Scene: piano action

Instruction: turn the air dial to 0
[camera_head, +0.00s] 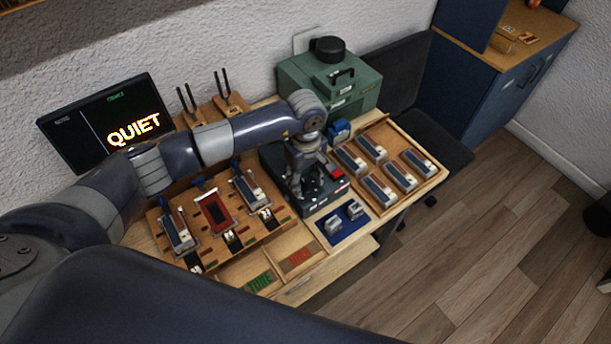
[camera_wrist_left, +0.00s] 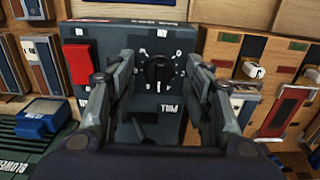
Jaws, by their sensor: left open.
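The air dial (camera_wrist_left: 158,72) is a round black knob with white marks around it, on the top of a dark box (camera_wrist_left: 92,34). The box also shows in the head view (camera_head: 283,184). My left gripper (camera_wrist_left: 162,70) is open, with one finger on each side of the dial. I cannot tell whether the fingers touch it. In the head view my left gripper (camera_head: 306,182) points down over the box and hides the dial. I cannot tell which mark the dial points to. My right gripper is not in view.
A red switch (camera_wrist_left: 79,63) sits beside the dial on the box. A wooden rack with key modules (camera_head: 214,212) stands left of the box, a tray of modules (camera_head: 410,148) right. A blue mat (camera_head: 342,222) lies in front. A screen (camera_head: 108,122) reads "QUIET".

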